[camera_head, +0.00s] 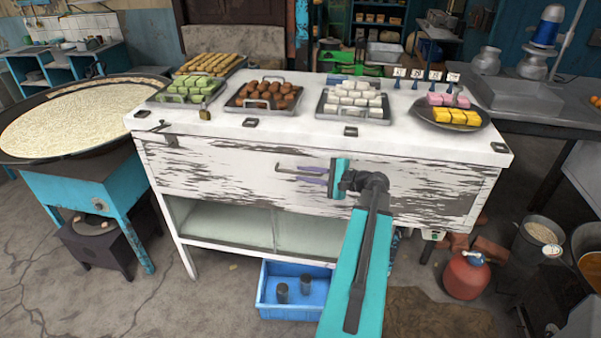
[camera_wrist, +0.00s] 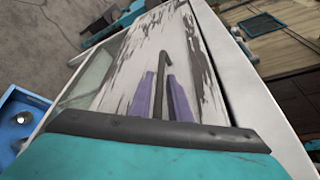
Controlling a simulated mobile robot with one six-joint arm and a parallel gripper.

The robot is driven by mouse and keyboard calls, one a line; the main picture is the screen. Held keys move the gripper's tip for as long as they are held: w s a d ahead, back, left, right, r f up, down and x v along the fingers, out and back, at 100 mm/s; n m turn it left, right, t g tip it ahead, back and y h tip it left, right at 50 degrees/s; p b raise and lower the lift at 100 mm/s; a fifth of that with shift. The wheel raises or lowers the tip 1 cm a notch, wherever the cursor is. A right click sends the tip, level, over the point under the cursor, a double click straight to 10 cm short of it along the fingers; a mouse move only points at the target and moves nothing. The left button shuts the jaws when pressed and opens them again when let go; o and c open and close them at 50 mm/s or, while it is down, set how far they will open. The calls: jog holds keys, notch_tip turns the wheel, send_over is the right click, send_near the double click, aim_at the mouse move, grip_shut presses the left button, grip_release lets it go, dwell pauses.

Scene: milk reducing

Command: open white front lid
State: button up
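The white front lid (camera_head: 230,180) is a long panel with peeling paint on the front of the white counter. It looks closed in the head view; it also shows in the wrist view (camera_wrist: 130,75). My gripper (camera_head: 312,175) is in front of the lid, right of its middle, with two purple fingers apart. It also shows in the wrist view (camera_wrist: 161,85). A dark hooked rod (camera_wrist: 164,85) lies between the fingers, its bent end past their tips. I cannot tell if the rod touches the lid.
Trays of sweets (camera_head: 262,96) and a round plate (camera_head: 450,113) stand on the countertop (camera_head: 220,125). A blue crate (camera_head: 265,300) is on the floor below. A wide pan (camera_head: 70,120) stands left. A red canister (camera_head: 466,275) stands right. Floor at front left is clear.

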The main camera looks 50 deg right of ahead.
jog(key=shift+w+a+f, duration=0.15)
jog(key=shift+w, duration=0.55)
